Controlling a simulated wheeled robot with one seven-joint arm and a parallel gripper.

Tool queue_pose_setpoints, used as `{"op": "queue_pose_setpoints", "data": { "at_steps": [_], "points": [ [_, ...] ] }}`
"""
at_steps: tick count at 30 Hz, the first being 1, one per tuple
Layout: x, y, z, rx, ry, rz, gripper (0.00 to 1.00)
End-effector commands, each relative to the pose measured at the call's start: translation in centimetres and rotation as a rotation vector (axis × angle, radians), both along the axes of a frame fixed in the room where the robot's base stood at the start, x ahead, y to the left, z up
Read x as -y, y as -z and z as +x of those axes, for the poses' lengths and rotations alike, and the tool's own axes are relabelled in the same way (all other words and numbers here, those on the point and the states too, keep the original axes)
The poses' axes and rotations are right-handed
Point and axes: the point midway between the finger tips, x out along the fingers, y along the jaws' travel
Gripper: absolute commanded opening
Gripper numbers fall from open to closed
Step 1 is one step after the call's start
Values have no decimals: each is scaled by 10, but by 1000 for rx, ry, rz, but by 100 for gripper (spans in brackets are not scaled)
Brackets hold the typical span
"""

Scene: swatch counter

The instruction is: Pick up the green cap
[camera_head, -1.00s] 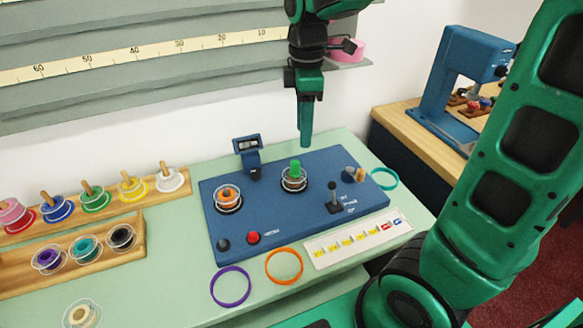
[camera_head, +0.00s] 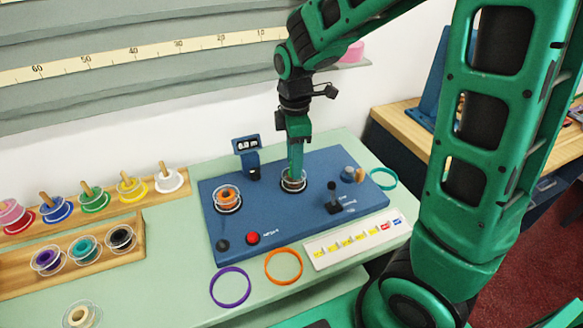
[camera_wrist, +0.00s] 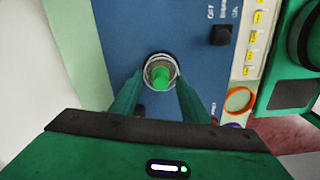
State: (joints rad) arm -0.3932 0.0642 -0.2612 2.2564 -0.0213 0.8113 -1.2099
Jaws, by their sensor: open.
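The green cap (camera_wrist: 160,75) stands upright inside a clear ring on the blue panel (camera_wrist: 100,50). My gripper (camera_wrist: 160,84) is open in the wrist view, with one finger on each side of the cap and gaps between. In the head view, my gripper (camera_head: 293,172) points down over the clear ring (camera_head: 293,185) and hides most of the cap.
Spool racks (camera_head: 75,265) are at left. Purple (camera_head: 230,302) and orange (camera_head: 284,280) rings lie in front.

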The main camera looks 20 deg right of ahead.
Motion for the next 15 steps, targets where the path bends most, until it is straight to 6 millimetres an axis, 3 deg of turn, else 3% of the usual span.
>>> {"op": "queue_pose_setpoints", "data": {
  "at_steps": [9, 15],
  "points": [
    [0, 6, 0, 1, 1, 1, 42],
    [0, 6, 0, 1, 1, 1, 0]
  ]
}}
